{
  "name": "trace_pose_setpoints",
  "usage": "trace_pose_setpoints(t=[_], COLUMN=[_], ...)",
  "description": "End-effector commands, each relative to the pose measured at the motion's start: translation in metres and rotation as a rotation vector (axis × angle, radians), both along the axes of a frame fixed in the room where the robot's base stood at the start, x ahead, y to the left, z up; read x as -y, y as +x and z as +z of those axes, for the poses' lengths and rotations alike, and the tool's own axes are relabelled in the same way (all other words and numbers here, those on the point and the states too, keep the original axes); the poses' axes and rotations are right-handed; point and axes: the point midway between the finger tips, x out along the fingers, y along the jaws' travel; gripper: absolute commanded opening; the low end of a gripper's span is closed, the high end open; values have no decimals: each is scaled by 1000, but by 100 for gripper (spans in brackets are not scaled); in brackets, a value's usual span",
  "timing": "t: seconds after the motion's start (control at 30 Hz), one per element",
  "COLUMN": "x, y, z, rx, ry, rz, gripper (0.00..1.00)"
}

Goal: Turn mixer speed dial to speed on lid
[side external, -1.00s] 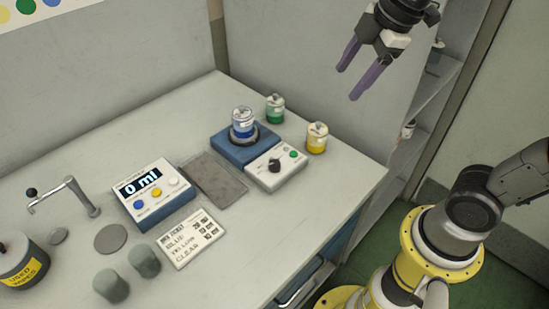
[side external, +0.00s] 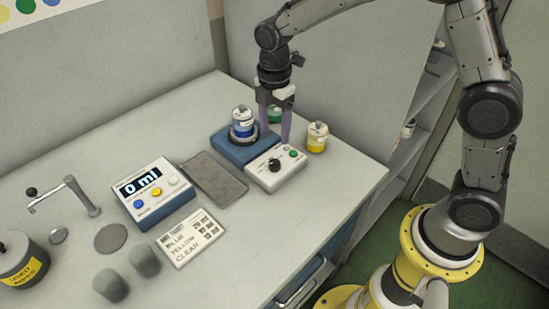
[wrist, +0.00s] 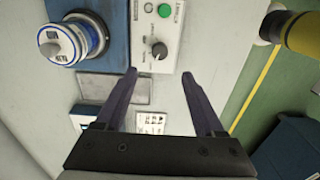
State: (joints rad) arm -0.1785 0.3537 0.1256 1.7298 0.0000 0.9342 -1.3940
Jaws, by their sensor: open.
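The mixer has a blue base (side external: 229,151) and a white control panel (side external: 292,168) at its front right.
A yellow can (side external: 317,138) stands right of the mixer, and a green can (side external: 275,115) is partly hidden behind my fingers. A grey plate (side external: 214,179), the "0 ml" display box (side external: 150,192) and a printed card (side external: 191,238) lie to the left. The table's right edge is near.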

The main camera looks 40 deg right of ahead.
Motion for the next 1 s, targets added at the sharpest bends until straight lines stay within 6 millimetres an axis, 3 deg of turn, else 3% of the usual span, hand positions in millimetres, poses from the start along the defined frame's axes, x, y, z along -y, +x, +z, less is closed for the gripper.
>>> trace_pose_setpoints(t=[0.3, 0.5, 0.7, 1.0], x=[0, 0, 0, 0], y=[-1, -1, 0, 0], z=[-64, -94, -107, -108], rx=[-4, -3, 0, 2], ry=[-1, 0, 0, 0], rz=[-1, -1, -1, -1], gripper=[71, 71, 71, 71])
